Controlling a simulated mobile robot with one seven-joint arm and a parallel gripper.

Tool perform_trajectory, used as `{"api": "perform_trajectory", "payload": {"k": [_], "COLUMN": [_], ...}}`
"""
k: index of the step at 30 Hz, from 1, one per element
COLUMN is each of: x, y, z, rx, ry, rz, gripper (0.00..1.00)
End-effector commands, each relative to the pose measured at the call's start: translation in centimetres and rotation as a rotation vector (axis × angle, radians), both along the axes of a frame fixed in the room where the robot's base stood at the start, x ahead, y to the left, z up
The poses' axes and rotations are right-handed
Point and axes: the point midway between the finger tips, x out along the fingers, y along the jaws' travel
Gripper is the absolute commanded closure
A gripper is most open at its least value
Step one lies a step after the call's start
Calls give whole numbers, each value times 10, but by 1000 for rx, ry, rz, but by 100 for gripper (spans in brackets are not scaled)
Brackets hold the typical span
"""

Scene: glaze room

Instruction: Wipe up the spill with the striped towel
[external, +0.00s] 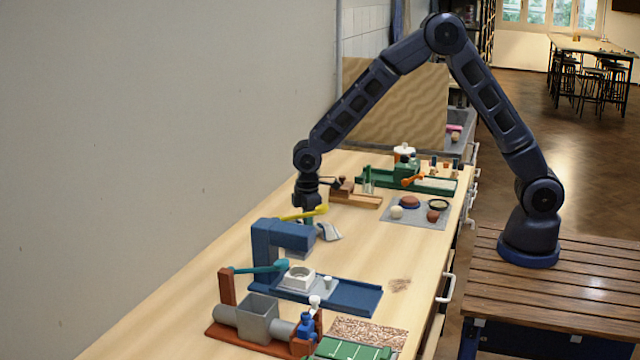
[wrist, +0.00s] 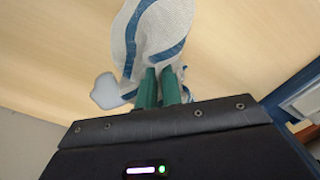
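The striped towel is pale grey-white with blue stripes; it hangs from my gripper in the external view (external: 329,231) and spreads beyond the fingers in the wrist view (wrist: 160,32). My gripper (wrist: 159,76) has green fingers close together with cloth between them, shut on the towel. In the external view my gripper (external: 308,222) is low over the bench behind the blue press. A smooth grey puddle, which looks like the spill (wrist: 106,92), lies on the wood just left of the towel in the wrist view. I cannot make it out in the external view.
A yellow bar (external: 302,214) shows beside the fingers. A grey mat (external: 415,220) with several round things lies to the right.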

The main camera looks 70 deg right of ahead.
Motion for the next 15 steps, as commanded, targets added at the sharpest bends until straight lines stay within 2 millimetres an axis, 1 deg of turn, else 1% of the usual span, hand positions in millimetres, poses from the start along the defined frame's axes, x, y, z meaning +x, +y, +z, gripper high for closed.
{"api": "perform_trajectory", "payload": {"k": [1,2,3,5,9,10,15], "x": [0,0,0,0,0,0,0], "y": [0,0,0,0,0,0,0], "z": [0,0,0,0,0,0,0], "rx": [0,0,0,0,0,0,0], "ry": [0,0,0,0,0,0,0], "rz": [0,0,0,0,0,0,0], "gripper": [83,77,69,57,30,27,27]}}
